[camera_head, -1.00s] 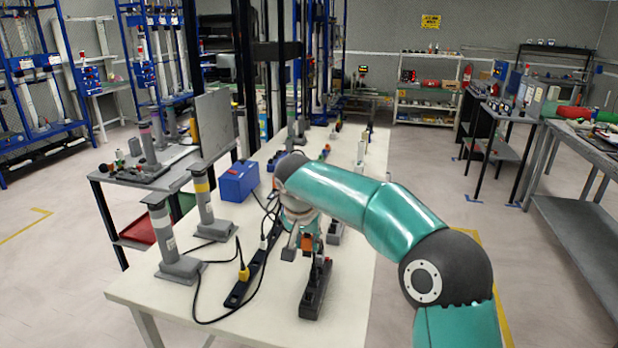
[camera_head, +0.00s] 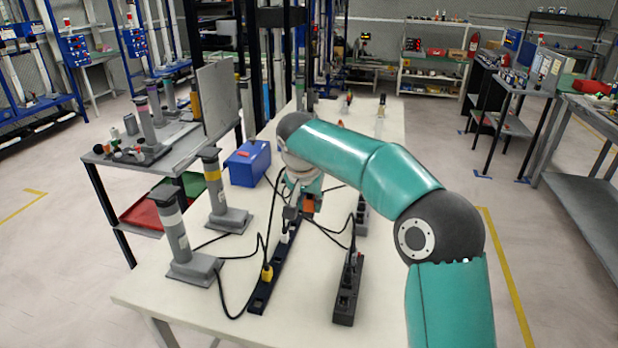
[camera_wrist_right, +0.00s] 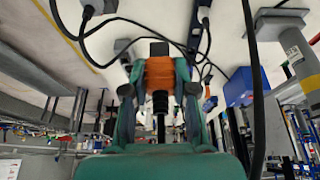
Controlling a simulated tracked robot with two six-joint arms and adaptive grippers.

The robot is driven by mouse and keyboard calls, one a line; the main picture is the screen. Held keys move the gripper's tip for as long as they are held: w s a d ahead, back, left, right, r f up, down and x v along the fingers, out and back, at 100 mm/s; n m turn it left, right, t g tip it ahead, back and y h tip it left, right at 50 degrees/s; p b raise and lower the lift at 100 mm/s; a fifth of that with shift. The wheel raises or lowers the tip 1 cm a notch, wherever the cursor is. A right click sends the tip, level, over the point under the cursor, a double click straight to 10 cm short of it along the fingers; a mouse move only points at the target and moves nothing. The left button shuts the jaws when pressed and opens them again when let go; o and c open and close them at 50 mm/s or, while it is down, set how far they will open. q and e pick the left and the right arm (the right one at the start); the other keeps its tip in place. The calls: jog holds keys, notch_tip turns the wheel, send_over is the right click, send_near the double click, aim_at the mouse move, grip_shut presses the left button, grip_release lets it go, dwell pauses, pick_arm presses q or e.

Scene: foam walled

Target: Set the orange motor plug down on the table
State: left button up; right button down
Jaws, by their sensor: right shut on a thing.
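The orange motor plug (camera_head: 309,205) is between the fingers of my right gripper (camera_head: 300,208), above the white table (camera_head: 215,285). In the right wrist view, the plug's orange body (camera_wrist_right: 160,75) sits between the two fingertips (camera_wrist_right: 159,80), with black parts at both its ends. The right gripper is shut on it. In the head view the plug is near the long dark power strip (camera_head: 263,292), and the arm hides part of it. I cannot tell the exact gap to the table. My left gripper is not in view.
A yellow plug (camera_head: 267,273) and a white plug (camera_head: 284,237) sit in the long strip. A short dark socket block (camera_head: 345,303) stands to its right. Grey motor stands (camera_head: 193,268) and a blue box (camera_head: 247,163) are at left. Black cables cross the table.

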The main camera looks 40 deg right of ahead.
jog(key=shift+f, duration=0.25)
jog(key=f, duration=1.4)
jog(key=shift+w+a+f, duration=0.15)
jog(key=shift+a+f, duration=0.05)
jog(key=shift+a, duration=0.05)
jog(key=shift+f, duration=2.4)
jog(key=shift+f, duration=0.1)
jog(key=c, duration=0.9)
grip_release()
